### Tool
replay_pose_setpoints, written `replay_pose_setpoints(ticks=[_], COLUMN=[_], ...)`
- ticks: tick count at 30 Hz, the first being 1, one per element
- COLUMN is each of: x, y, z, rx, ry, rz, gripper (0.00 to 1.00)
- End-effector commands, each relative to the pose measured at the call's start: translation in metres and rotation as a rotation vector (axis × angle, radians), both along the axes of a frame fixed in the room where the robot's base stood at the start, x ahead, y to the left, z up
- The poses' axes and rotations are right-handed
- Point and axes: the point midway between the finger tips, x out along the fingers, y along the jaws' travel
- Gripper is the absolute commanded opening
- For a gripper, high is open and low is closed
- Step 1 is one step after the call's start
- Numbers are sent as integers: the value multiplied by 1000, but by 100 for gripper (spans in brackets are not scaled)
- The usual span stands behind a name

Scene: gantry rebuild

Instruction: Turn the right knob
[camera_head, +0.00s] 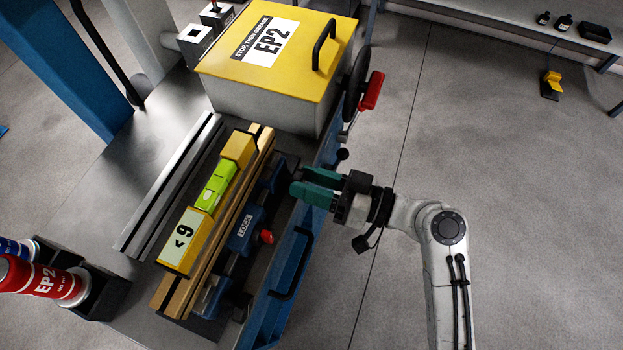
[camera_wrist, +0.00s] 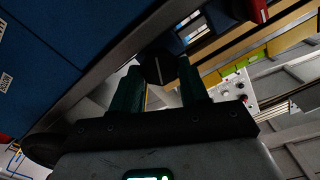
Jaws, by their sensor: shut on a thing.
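A black knob with a white pointer line (camera_wrist: 156,72) sits between the green fingertips of my gripper (camera_wrist: 158,80) in the wrist view. My gripper is shut on it. In the head view my gripper (camera_head: 298,181) reaches from the right to the right end of the blue clamp fixture (camera_head: 240,233), which carries a LOCK label. There its fingers hide most of the knob. The knob's pointer line runs roughly up and down in the wrist view. I cannot tell how far the knob is turned.
A red-tipped handle (camera_head: 267,237) stands out from the fixture. Behind is a yellow-lidded EP2 box (camera_head: 270,70) with a handwheel (camera_head: 356,83) and a black ball lever (camera_head: 342,154) near my gripper.

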Motion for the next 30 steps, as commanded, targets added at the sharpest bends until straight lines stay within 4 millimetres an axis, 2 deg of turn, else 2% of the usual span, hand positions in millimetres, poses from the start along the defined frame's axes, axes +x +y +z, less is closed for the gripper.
replay_pose_setpoints(ticks=[1, 8, 17, 23, 30], x=[0, 0, 0, -8, -24], y=[-1, -1, -2, -26, -70], z=[-1, 0, -1, -3, -2], rx=[-2, -1, -1, -2, -1], ry=[1, -1, -1, 0, -1], rz=[-2, -2, -2, -5, -6], gripper=[45, 67, 68, 68, 68])
